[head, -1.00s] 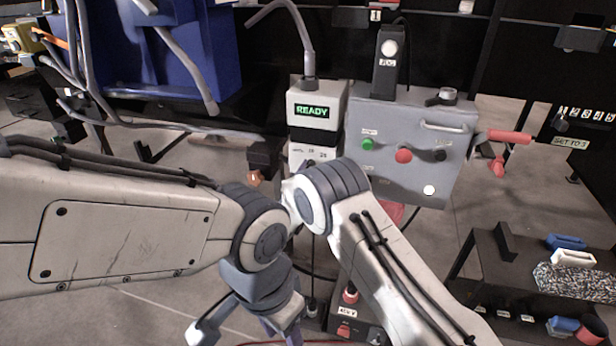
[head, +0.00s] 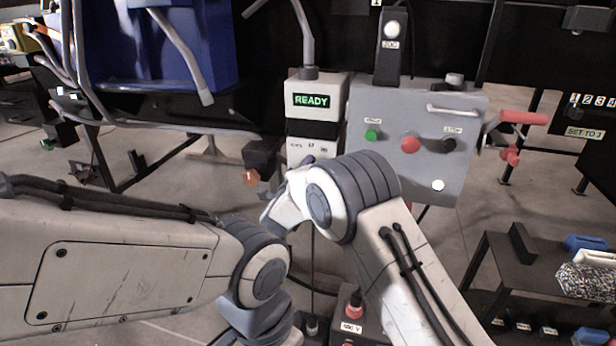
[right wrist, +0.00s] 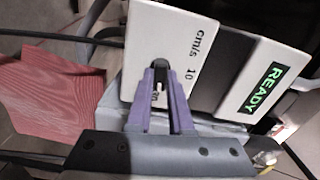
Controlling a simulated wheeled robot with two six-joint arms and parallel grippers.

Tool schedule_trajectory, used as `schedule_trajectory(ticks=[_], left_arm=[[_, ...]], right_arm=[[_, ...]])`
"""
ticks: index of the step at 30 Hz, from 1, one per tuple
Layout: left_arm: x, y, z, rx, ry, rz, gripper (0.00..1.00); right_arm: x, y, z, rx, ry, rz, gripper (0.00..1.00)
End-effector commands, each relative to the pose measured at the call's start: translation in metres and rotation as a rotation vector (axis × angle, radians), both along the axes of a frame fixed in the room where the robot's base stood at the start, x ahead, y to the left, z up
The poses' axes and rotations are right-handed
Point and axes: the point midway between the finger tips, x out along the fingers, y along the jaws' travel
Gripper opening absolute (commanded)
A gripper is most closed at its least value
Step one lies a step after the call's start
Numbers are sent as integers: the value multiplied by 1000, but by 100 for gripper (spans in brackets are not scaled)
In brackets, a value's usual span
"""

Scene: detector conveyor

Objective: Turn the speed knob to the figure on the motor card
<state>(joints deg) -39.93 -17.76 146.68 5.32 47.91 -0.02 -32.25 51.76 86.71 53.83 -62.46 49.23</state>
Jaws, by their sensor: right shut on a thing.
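The speed unit is a white box (head: 300,151) below a green READY display (head: 311,100) in the head view; its scale digits show small there. In the right wrist view its face (right wrist: 174,36) reads "cm/s" and "10", with another figure partly hidden. My right gripper (right wrist: 160,68) has its purple fingers closed at a dark knob at that face, mostly covered by the fingertips. In the head view the right wrist hides most of the right gripper. No motor card can be made out. My left arm crosses the lower left; its gripper is out of frame.
A grey control box (head: 465,105) with green, red and black buttons and a red-handled lever (head: 520,117) stands to the right. A sign (head: 584,132) reads "SET TO 3". A dark shelf (head: 515,262) holds several items. A blue bin (head: 210,50) is upper left.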

Motion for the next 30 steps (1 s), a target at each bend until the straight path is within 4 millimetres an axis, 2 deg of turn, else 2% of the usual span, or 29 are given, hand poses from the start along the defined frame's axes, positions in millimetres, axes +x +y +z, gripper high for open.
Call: schedule_trajectory(ticks=[1, 9, 26, 27, 29, 30], left_arm=[[0, 0, -9, 0, 0, 0, 50], [0, 0, -23, 0, 0, 0, 50], [0, 0, -25, 0, 0, 0, 50], [0, 0, -25, 0, 0, 0, 50], [0, 0, -25, 0, 0, 0, 50], [0, 0, -25, 0, 0, 0, 50]], right_arm=[[0, -1, -5, 26, -6, -2, 0], [0, -2, -3, 130, -29, -3, 0], [1, -2, -2, 161, -36, -2, 0], [1, -2, -2, 161, -36, -2, 24], [1, -2, -1, 160, -36, -2, 47], [1, -2, -1, 160, -37, -2, 50]])
